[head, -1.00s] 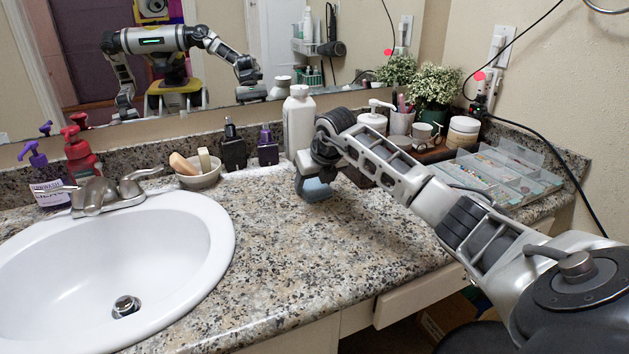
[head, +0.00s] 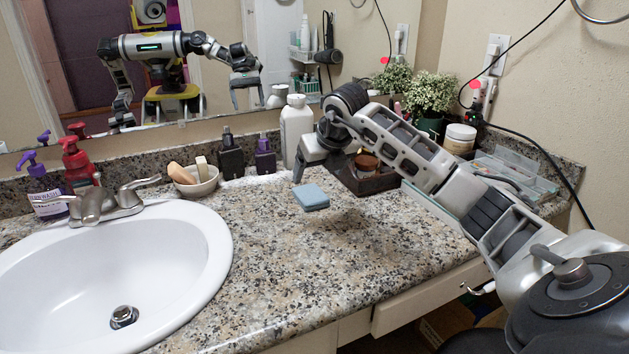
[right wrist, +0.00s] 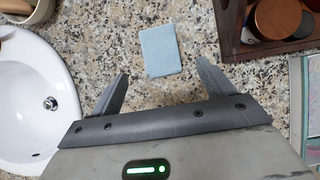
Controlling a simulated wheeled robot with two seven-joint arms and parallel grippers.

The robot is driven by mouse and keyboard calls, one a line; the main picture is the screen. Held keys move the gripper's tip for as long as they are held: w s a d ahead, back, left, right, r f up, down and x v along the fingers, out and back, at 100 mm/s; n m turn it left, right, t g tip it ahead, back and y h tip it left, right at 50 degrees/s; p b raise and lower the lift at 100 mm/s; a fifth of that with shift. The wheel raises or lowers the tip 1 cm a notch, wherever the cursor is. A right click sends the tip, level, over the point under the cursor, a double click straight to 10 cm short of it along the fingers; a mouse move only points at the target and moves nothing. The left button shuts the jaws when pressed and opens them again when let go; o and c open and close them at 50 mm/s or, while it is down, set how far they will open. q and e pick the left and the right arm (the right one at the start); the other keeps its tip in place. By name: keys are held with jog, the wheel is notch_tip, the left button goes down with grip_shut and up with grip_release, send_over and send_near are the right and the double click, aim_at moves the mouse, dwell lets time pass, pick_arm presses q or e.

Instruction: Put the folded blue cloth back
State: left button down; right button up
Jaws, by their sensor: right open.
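The folded blue cloth (head: 311,197) lies flat on the granite counter, in front of the white bottle and left of the dark wooden tray. In the right wrist view the cloth (right wrist: 160,51) is a pale blue rectangle just beyond the fingertips. My right gripper (head: 322,172) is open and empty, raised above and behind the cloth. Its two spread fingers (right wrist: 162,70) also show in the right wrist view, with nothing between them. My left gripper is not directly in view.
The dark wooden tray (head: 372,186) with jars stands right of the cloth. A white bottle (head: 297,130), small dark bottles and a soap bowl (head: 197,183) line the back. The sink (head: 110,265) is at left. The front middle counter (head: 300,270) is clear.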

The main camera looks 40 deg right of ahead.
jog(key=v, duration=0.4)
jog(key=shift+f, duration=0.1)
dwell(0.5)
